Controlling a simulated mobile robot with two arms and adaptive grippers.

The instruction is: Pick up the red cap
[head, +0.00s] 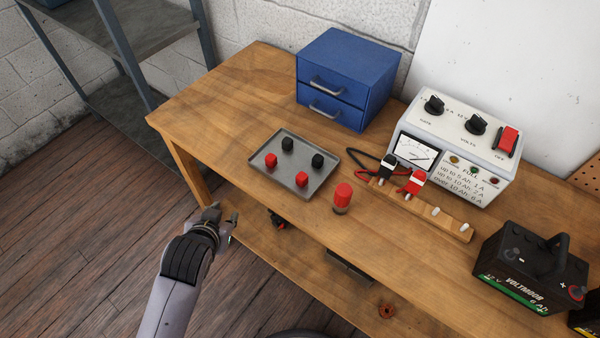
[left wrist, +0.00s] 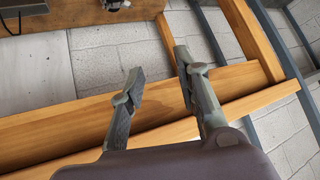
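In the head view two small red caps, one at the left (head: 271,160) and one at the front (head: 302,179), stand in a shallow grey tray (head: 304,161) on the workbench. Two black caps (head: 288,144) (head: 318,160) stand there too. A larger red cylinder (head: 343,194) with a duller lower end stands on the wood right of the tray. My left gripper (head: 232,224) is off the bench's front edge, left of and lower than the tray, and holds nothing. In the left wrist view its fingers (left wrist: 158,63) are apart. My right gripper is out of view.
A blue drawer box (head: 345,75) stands behind the tray. A charger (head: 455,140), red and black clamps (head: 412,185) on a wooden strip (head: 440,215), and a battery (head: 533,268) are to the right. A lower shelf carries loose parts. The bench's left end is clear.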

